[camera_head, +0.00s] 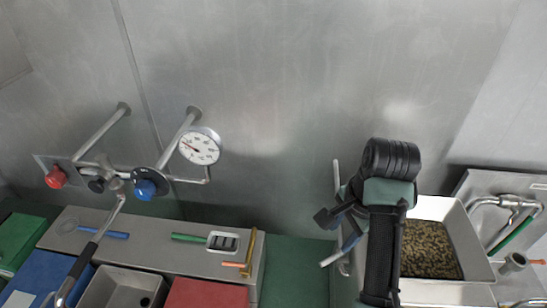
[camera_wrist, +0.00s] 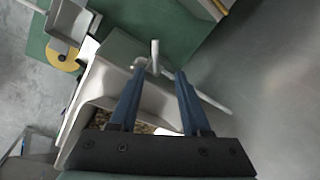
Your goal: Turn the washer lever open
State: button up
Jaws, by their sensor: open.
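A pale rod-like lever (camera_wrist: 154,57) shows in the wrist view just past my gripper's fingertips, at the rim of a grey machine with a hopper. I take it for the washer lever, but cannot be sure. In the head view, a pale rod end (camera_head: 330,259) sticks out left of the hopper, and another pale rod (camera_head: 336,178) stands up above it. My gripper (camera_wrist: 158,72) is open, its two blue fingers on either side of the line to the lever. Contact is not visible. In the head view, my arm hides much of this spot.
The hopper (camera_head: 478,250) holds brown beans. At left are a wall tap with red (camera_head: 56,177) and blue (camera_head: 146,188) knobs, a pressure gauge (camera_head: 199,147) and a grey counter (camera_head: 155,240) with tools. At far right is a steel tap (camera_head: 508,202).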

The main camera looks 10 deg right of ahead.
jog(key=w+a+r+n+t+h+b, duration=0.1)
jog(key=w+a+r+n+t+b, duration=0.25)
jog(key=w+t+b, duration=0.35)
jog(key=w+a+r+n+t+b, duration=0.2)
jog(key=a+r+n+t+b, duration=0.3)
jog(key=r, duration=0.6)
jog(key=shift+a+r+t+h, duration=0.4)
jog(key=shift+a+t, duration=0.5)
jog(key=shift+a, duration=0.3)
jog(key=shift+s, duration=0.15)
